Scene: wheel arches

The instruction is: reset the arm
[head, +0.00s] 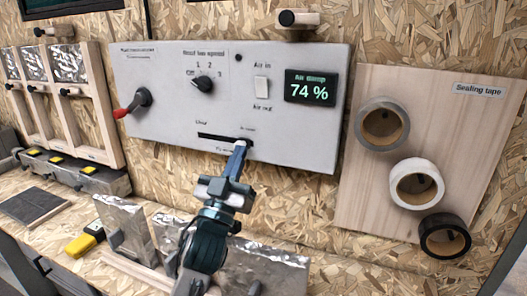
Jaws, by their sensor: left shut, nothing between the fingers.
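My left gripper (239,149) is shut and empty, with its fingertips at the right end of the black slot (222,138) low on the grey control panel (222,90). Its fingers cover part of the slot's right end, so I cannot tell whether they touch the slider there. The panel also carries a red-handled rotary switch (139,98), a black fan speed knob (203,84), a white rocker switch (261,90) and a display (310,88) reading 74 %. My right gripper is not in view.
A wooden board (358,189) at the right holds three tape rolls. Foil-covered panels (267,268) stand on the bench below. A yellow tool (82,242) lies at left, near a dark pad (33,206). Wooden frames (97,95) stand at the far left.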

